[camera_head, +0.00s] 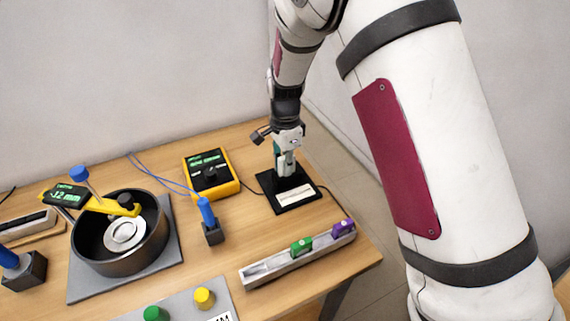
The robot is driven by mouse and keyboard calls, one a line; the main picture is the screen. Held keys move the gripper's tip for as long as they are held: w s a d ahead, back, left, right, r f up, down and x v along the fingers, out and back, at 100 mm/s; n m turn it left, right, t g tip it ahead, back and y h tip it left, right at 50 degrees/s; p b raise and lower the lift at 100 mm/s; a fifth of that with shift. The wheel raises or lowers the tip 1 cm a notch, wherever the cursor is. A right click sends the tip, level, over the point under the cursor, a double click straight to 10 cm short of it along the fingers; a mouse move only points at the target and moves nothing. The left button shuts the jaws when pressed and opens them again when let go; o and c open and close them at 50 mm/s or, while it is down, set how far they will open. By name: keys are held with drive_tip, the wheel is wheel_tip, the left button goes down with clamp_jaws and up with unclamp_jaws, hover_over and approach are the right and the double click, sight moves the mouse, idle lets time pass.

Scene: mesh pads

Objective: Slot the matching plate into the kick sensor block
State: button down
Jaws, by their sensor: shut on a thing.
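My gripper (286,157) points down at the right rear of the table, over a black square base (268,185) with a pale label on its front. A small upright grey-white piece, with dark green beside it, shows at the fingertips; from this far I cannot tell plate from finger or block. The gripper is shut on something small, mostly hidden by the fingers. I cannot tell whether it touches the base or sits in a slot. No label that reads as kick sensor is legible.
A long grey tray (262,274) with green and purple knobs lies in front, near the table's right edge. A yellow meter (229,163) with a cable stands left of the base. A blue-handled probe (207,212) and a black drum (88,249) are farther left.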

drive_tip(key=shift+f, duration=0.25)
drive_tip(key=shift+s+f, duration=0.15)
drive_tip(key=shift+f, duration=0.2)
drive_tip(key=c, duration=1.6)
unclamp_jaws()
drive_tip(key=shift+f, duration=0.15)
wheel_tip(320, 180, up, 14)
drive_tip(key=shift+f, duration=0.1)
